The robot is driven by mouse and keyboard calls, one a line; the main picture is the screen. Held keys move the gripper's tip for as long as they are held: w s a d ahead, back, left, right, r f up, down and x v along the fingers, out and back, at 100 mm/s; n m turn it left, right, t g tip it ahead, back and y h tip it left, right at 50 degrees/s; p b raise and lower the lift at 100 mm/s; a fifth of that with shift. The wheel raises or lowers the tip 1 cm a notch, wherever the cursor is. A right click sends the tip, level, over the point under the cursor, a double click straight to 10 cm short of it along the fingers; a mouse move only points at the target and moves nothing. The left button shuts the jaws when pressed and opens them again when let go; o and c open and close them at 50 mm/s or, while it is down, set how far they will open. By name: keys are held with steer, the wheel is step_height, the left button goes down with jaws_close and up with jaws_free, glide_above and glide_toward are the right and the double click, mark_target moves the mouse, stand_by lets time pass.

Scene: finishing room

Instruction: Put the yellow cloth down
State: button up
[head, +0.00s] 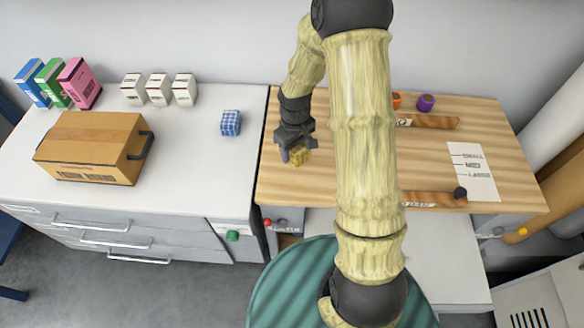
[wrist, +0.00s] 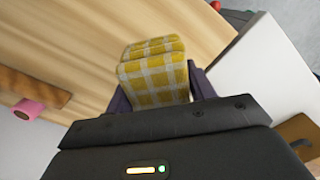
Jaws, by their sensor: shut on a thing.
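The yellow cloth (wrist: 155,75) is a folded, yellow and white checked block between my gripper's fingers in the wrist view. My gripper (head: 293,156) is shut on it over the left end of the wooden worktop (head: 300,188). The cloth (head: 299,157) shows small in the head view, partly hidden by the gripper. I cannot tell whether it touches the wood. A blue checked cloth (head: 230,122) lies on the white counter left of the worktop.
A cardboard box (head: 90,150) and several small cartons stand on the white counter (head: 195,180). Wooden strips (head: 435,122), a purple roll (head: 425,102) and a paper chart (head: 473,172) are on the worktop's right. My arm hides the worktop's middle.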

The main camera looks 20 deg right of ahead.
steer(key=shift+s, duration=0.25)
steer(key=shift+s+d+f, duration=0.15)
steer(key=shift+f, duration=0.05)
glide_above(295, 176)
steer(key=shift+f+p, duration=0.35)
steer(key=shift+f, duration=2.35)
steer(key=shift+f+p, duration=0.3)
steer(key=shift+f, duration=1.8)
steer(key=shift+f, duration=0.1)
steer(key=o, duration=1)
steer(key=shift+o, duration=0.2)
step_height(295, 176, up, 12)
steer(key=shift+r+b, duration=0.15)
steer(key=shift+b, duration=0.65)
